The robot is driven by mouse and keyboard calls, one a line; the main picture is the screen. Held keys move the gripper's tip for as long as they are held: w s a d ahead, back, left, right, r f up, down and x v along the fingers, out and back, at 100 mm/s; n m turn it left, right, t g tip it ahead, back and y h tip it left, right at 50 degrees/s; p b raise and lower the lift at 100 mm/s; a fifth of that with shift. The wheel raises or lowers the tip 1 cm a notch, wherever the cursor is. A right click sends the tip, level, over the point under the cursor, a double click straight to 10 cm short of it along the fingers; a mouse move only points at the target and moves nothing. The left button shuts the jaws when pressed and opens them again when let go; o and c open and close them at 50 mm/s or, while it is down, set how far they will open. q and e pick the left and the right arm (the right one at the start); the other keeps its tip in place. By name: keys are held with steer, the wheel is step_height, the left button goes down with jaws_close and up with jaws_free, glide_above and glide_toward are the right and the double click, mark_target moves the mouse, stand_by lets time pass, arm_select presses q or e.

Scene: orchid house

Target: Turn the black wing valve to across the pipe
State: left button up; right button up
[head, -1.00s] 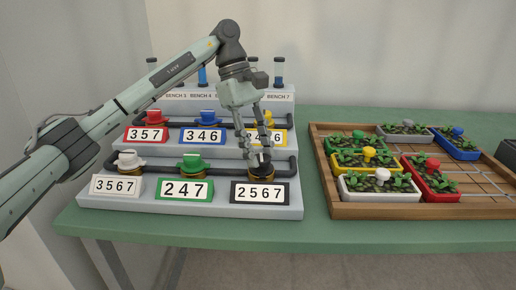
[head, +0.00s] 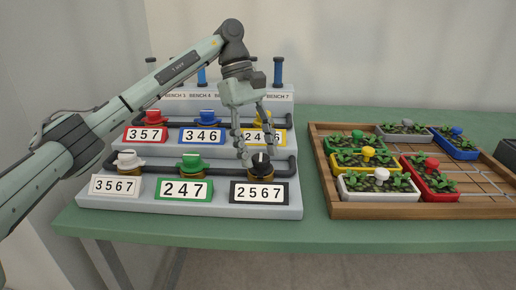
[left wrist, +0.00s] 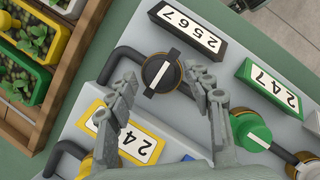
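The black wing valve (head: 262,163) sits on the front pipe (head: 225,171) behind the 2567 label (head: 259,193), at the right end of the front row. In the left wrist view its white-striped wing (left wrist: 162,72) lies roughly across the pipe. My left gripper (head: 258,154) is open, its fingers apart near the valve. In the left wrist view the fingertips (left wrist: 163,80) are on either side of the valve with gaps visible; they look clear of it.
A white valve (head: 129,160) and a green valve (head: 192,163) share the front row. Red (head: 153,117), blue (head: 207,117) and yellow valves stand on the step behind. Blue-filled tubes (head: 278,72) stand at the back. A wooden tray (head: 335,208) of planters is to the right.

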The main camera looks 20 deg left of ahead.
arm_select(q)
steer(key=v, duration=1.2)
stand_by(0.5)
